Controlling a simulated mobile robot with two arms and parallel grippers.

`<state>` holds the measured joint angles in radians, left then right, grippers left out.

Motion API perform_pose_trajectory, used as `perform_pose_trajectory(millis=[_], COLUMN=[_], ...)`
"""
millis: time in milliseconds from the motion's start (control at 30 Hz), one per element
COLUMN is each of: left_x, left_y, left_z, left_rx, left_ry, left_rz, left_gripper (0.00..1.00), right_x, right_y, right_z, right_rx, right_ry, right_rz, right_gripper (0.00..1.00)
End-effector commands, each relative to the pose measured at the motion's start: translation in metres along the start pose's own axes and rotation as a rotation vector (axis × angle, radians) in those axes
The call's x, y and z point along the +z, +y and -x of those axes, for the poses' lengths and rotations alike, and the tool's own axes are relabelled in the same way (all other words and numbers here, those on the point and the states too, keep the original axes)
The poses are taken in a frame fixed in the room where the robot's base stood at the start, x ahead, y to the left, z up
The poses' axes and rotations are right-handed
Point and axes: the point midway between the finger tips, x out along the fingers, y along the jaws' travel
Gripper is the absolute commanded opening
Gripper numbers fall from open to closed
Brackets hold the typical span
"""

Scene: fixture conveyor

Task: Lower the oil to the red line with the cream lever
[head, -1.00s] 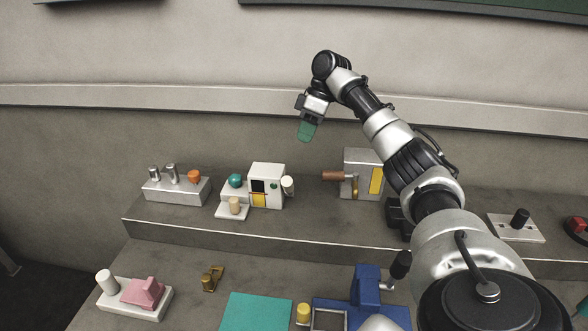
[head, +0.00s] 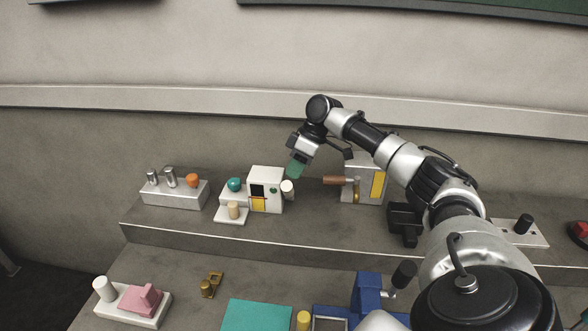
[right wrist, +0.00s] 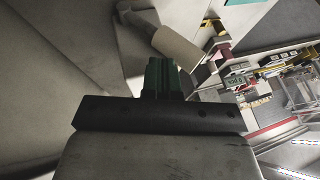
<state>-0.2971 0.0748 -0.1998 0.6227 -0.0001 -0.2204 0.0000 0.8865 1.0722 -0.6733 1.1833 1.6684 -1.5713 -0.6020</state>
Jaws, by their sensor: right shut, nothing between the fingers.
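A white machine (head: 264,175) stands on the raised shelf. Its front has a dark window with yellow oil (head: 258,205) in the lower part. A thin reddish mark shows near the top of the yellow, too small to compare exactly with the oil level. The cream lever (head: 288,188) sticks out from the machine's right side; its pale cylindrical grip shows in the right wrist view (right wrist: 177,47). My right gripper (head: 295,169), with green fingertips, is shut and empty just above the lever. Contact cannot be told. My left gripper is out of view.
Left of the window are a teal knob (head: 235,184) and a beige cylinder (head: 234,210). A metal block with an orange knob (head: 192,180) stands further left. A grey box with a brown handle (head: 336,180) is close on the right. Shelf front is clear.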

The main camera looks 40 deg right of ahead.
Motion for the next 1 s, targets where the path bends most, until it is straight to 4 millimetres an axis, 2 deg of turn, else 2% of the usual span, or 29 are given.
perform_pose_trajectory(millis=[167, 1000], left_x=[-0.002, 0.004], left_y=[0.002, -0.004], left_z=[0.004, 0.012], left_rx=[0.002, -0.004], left_ry=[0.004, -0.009], left_rz=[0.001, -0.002], left_gripper=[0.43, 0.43], right_x=[0.002, 0.004], right_y=[-0.006, -0.013], right_z=[-0.007, -0.016], right_rx=[-0.002, 0.051], right_ry=[0.0, 0.002], right_rz=[-0.001, 0.021], right_gripper=[0.0, 0.0])
